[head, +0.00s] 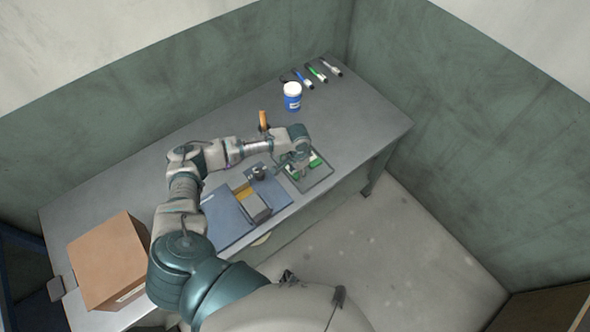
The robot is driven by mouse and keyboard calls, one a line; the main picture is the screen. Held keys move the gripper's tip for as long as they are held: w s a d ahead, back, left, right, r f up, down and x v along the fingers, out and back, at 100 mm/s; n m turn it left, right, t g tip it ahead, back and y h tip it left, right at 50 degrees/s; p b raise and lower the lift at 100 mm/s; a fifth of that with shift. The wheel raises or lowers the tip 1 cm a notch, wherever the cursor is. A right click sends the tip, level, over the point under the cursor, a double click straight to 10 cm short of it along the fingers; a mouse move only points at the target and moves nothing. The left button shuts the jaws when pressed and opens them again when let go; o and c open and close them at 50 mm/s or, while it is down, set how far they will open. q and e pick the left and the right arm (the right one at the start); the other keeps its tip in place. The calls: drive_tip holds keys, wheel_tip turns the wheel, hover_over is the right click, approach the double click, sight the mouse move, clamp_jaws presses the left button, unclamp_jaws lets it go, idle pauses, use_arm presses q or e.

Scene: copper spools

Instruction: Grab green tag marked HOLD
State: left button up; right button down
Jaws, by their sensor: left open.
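Small green pieces lie in a shallow grey tray (321,181) near the front right edge of the table. One green tag (316,161) shows at the tray's right side; more green shows at its left, partly behind my gripper. Any lettering is too small to read, so I cannot tell which piece is marked HOLD. My left gripper (298,166) points down over the tray, open, between the green pieces. I cannot tell whether it touches them. My right gripper is not in view.
A blue panel (222,221) with a grey and yellow device (254,205) lies left of the tray. A blue jar (292,103), an orange-handled tool (263,117) and several pens (317,74) are farther back. A cardboard box (105,255) stands at left. The table's right end is clear.

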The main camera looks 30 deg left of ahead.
use_arm(q)
wheel_tip(320, 180, down, 3)
drive_tip(key=shift+r, duration=0.2)
clamp_jaws()
